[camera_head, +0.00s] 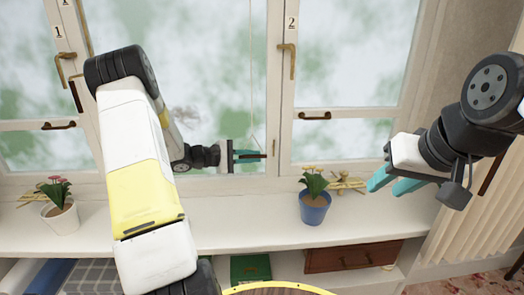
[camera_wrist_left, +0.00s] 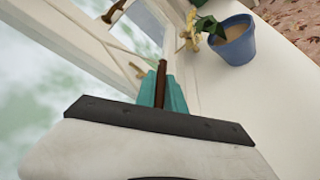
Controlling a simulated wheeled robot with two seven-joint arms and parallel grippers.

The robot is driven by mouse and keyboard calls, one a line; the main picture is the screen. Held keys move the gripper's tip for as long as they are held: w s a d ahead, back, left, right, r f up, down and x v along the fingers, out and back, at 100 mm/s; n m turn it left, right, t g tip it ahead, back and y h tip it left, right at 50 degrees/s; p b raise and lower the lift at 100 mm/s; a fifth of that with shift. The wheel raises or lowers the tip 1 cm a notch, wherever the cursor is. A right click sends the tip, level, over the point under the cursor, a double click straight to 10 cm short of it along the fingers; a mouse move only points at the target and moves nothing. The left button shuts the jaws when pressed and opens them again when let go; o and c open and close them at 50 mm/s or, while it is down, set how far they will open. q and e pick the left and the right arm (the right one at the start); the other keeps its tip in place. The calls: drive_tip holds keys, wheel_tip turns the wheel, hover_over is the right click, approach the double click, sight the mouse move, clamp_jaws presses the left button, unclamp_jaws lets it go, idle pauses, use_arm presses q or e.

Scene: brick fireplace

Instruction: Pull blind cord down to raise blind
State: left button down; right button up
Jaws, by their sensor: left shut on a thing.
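A thin pale cord (camera_head: 251,85) hangs in front of the window and runs down to my left gripper (camera_head: 248,156). The gripper's teal fingers are shut on a slim brown cord handle (camera_head: 263,156), which also shows between the fingertips in the left wrist view (camera_wrist_left: 161,84). The left gripper (camera_wrist_left: 162,92) is close to the window frame, just above the sill. My right gripper (camera_head: 392,183) is open and empty, with its teal fingers apart, to the right of the blue pot. I cannot make out the blind itself in either view.
A blue pot with a plant (camera_head: 314,207) and a white pot with pink flowers (camera_head: 61,216) stand on the white sill (camera_head: 250,222). A brown drawer (camera_head: 350,257) and a green box (camera_head: 250,267) are below. Pale pleated fabric (camera_head: 462,225) hangs at right.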

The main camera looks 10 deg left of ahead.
sight(247, 157)
use_arm(q)
drive_tip(key=shift+f, duration=0.2)
drive_tip(key=c, duration=1.4)
unclamp_jaws()
drive_tip(key=shift+r, duration=0.1)
drive_tip(key=shift+c, duration=0.2)
drive_tip(key=shift+a, duration=0.1)
drive_tip(key=v, duration=0.7)
drive_tip(key=shift+s+a+r, duration=0.15)
drive_tip(key=shift+s+a, duration=0.1)
